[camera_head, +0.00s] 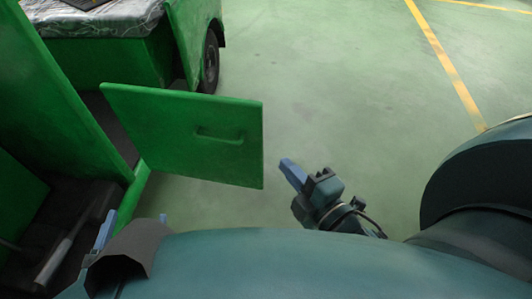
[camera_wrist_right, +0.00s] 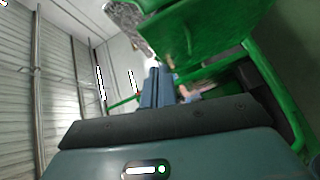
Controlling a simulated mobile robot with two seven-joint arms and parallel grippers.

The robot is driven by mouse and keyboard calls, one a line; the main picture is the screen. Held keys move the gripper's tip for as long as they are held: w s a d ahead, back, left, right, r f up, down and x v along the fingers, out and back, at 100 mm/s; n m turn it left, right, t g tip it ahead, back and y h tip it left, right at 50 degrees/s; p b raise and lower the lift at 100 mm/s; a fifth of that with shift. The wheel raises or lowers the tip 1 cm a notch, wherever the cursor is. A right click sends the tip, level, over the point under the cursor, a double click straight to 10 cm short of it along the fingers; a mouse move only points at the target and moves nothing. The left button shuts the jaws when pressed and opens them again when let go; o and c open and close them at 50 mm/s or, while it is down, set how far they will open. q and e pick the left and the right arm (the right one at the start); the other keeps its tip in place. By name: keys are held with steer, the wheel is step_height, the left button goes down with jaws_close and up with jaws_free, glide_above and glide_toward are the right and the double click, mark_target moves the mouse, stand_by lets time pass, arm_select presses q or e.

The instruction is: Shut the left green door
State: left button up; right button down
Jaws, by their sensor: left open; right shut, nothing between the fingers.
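The green door (camera_head: 185,135) with a recessed handle stands swung out from the green rickshaw's side, left of centre in the head view. My left gripper (camera_head: 134,224) is open at the lower left, below the door near its lower-left corner. I cannot tell whether it touches the frame there. My right gripper (camera_head: 291,174) is shut and empty, to the right of the door's lower right corner and apart from it in the picture. Its closed blue fingers show in the right wrist view (camera_wrist_right: 157,88), with a green panel (camera_wrist_right: 205,35) beyond them.
The green rickshaw body (camera_head: 65,90) fills the left side. It has a covered seat (camera_head: 95,22), another green panel (camera_head: 190,40) and a wheel (camera_head: 211,62) at the back. The green floor (camera_head: 345,90) to the right is clear, with a yellow line (camera_head: 445,65).

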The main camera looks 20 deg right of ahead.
steer(key=f+n+b, duration=0.2)
steer(key=b, duration=0.1)
glide_toward(258, 118)
steer(key=w+a, duration=0.3)
steer(key=a, duration=0.1)
steer(key=w+d, duration=0.1)
steer(key=w+d+b, duration=0.1)
steer(key=shift+w+d+f+n+t+y, duration=0.3)
steer(key=shift+w+d+f+n+t, duration=0.05)
steer(key=shift+w+n+t, duration=0.05)
arm_select(q)
steer(key=shift+s+d+f+m+t+h, duration=0.35)
steer(key=shift+d+f+m+t+h, duration=0.35)
steer(key=shift+h, duration=0.3)
arm_select(e)
steer(key=shift+d, duration=0.1)
arm_select(q)
steer(key=shift+a, duration=0.1)
arm_select(e)
steer(key=shift+w+d, duration=0.1)
steer(key=shift+w, duration=0.05)
